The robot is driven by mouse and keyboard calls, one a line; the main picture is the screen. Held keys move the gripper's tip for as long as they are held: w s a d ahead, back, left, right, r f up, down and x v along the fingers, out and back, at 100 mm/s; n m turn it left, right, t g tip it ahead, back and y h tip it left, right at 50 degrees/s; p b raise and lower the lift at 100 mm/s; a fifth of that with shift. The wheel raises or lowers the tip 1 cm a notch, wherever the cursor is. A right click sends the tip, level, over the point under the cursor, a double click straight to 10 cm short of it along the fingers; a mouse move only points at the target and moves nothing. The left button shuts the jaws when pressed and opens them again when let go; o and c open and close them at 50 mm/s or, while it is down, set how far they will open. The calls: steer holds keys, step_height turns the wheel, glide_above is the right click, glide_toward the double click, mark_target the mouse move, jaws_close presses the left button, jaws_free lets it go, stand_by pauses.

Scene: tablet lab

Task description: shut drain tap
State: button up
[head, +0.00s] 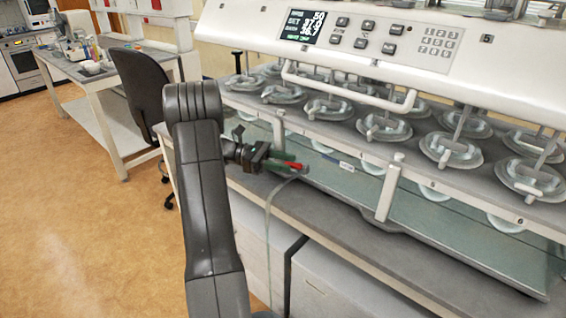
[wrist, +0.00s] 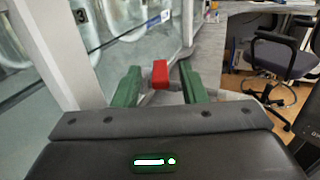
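The drain tap's red handle (head: 296,166) shows at the front left of the water bath, above the grey bench edge. In the wrist view the red handle (wrist: 160,74) sits between the green fingers, with a gap visible on each side. My gripper (head: 286,161) is at the tap; it also shows in the wrist view (wrist: 157,76), open with its fingers on either side of the handle. The tap's body is mostly hidden behind the gripper. A pale hose (head: 268,215) hangs down over the bench edge below the tap.
The glass-walled bath (head: 440,222) with several hanging vessels and a white control panel (head: 375,38) stands close behind and right of the gripper. A white handle bar (head: 345,89) juts forward above. A black chair (head: 140,90) stands left. The floor (head: 70,200) at left is clear.

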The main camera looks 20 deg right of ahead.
steer(key=shift+w+a, duration=0.3)
steer(key=shift+a, duration=0.1)
steer(key=p+v, duration=0.6)
steer(key=p, duration=0.1)
steer(key=shift+w+a, duration=0.15)
steer(key=shift+o, duration=0.4)
